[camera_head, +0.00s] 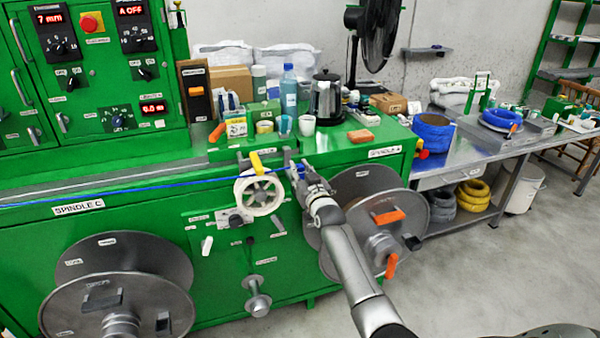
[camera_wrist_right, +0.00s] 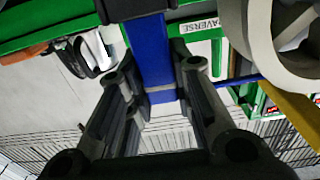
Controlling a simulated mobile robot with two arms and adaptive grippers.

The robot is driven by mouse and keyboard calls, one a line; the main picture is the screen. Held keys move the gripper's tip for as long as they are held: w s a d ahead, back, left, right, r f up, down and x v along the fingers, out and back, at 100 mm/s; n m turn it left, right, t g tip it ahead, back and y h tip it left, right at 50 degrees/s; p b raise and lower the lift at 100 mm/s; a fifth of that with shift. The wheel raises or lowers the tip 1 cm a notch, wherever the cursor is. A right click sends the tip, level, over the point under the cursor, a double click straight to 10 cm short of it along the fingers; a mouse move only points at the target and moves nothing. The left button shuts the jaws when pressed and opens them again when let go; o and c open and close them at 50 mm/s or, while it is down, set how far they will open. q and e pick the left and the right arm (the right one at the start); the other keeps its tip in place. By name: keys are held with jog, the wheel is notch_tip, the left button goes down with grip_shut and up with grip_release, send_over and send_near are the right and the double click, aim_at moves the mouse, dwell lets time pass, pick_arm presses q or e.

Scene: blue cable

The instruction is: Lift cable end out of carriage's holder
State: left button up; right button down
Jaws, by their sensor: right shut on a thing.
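The blue cable (camera_head: 130,188) runs along the front of the green machine from the left to the carriage. The carriage has a white spoked wheel (camera_head: 259,192), a yellow handle (camera_head: 256,162) and a small grey holder (camera_head: 289,160). My right gripper (camera_head: 301,171) is at the cable's end, just right of the wheel. In the right wrist view my right gripper (camera_wrist_right: 164,97) has its fingers on both sides of the blue cable end (camera_wrist_right: 152,48), shut on it. A dark grey holder part (camera_wrist_right: 130,8) crosses the cable there; whether the cable still sits in it is unclear. My left gripper is not in view.
The machine top holds a kettle (camera_head: 327,97), a blue bottle (camera_head: 289,90), cups and boxes behind the carriage. A large grey reel (camera_head: 365,190) stands close behind my right arm. A side table (camera_head: 470,135) with blue coils is at right.

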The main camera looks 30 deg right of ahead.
aim_at(300, 166)
jog(key=shift+r+p, duration=2.15)
jog(key=shift+r, duration=0.45)
